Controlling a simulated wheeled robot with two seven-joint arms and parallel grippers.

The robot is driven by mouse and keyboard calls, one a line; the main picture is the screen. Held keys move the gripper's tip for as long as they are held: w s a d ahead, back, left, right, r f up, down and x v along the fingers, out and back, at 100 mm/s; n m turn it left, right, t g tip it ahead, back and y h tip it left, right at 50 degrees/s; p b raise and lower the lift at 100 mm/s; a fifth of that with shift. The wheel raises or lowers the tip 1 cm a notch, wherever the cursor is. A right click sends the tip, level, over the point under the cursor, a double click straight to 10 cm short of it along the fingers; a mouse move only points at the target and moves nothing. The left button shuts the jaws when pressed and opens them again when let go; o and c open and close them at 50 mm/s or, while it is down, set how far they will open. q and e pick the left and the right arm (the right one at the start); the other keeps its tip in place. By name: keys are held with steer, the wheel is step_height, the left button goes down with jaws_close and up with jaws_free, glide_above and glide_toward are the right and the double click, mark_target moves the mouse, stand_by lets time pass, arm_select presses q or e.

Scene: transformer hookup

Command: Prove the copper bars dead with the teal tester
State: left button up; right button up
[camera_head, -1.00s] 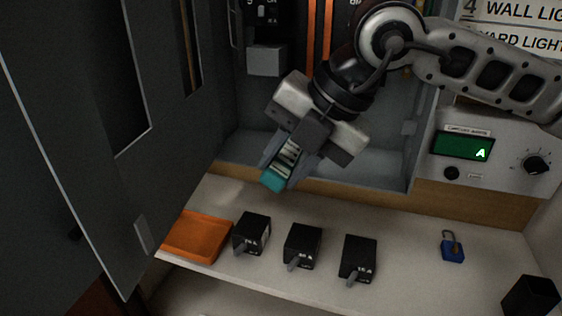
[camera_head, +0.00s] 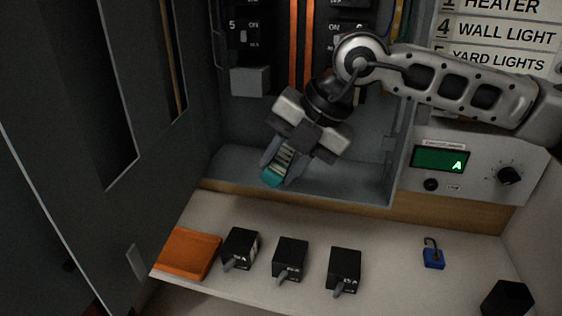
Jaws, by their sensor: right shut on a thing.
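My right gripper (camera_head: 280,172) is shut on the teal tester (camera_head: 273,177), in front of the lower part of the grey panel box. The fingers cover much of the tester; its teal end points down and left. The copper bars (camera_head: 301,45) run vertically inside the box, above and behind the gripper. The tester is apart from the bars. The lower ends of the bars are partly hidden by my right arm. My left gripper is not in view.
Three black breakers (camera_head: 289,260) stand in a row on the shelf (camera_head: 390,240), beside an orange tray (camera_head: 187,254). A blue padlock (camera_head: 433,254) and a black box (camera_head: 506,298) are at the right. A grey door (camera_head: 95,130) stands open at left. The meter display (camera_head: 440,159) reads A.

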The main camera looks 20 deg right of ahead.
stand_by(0.3)
steer(key=shift+w, duration=0.15)
steer(key=shift+w+d, duration=0.2)
stand_by(0.5)
stand_by(0.9)
stand_by(0.6)
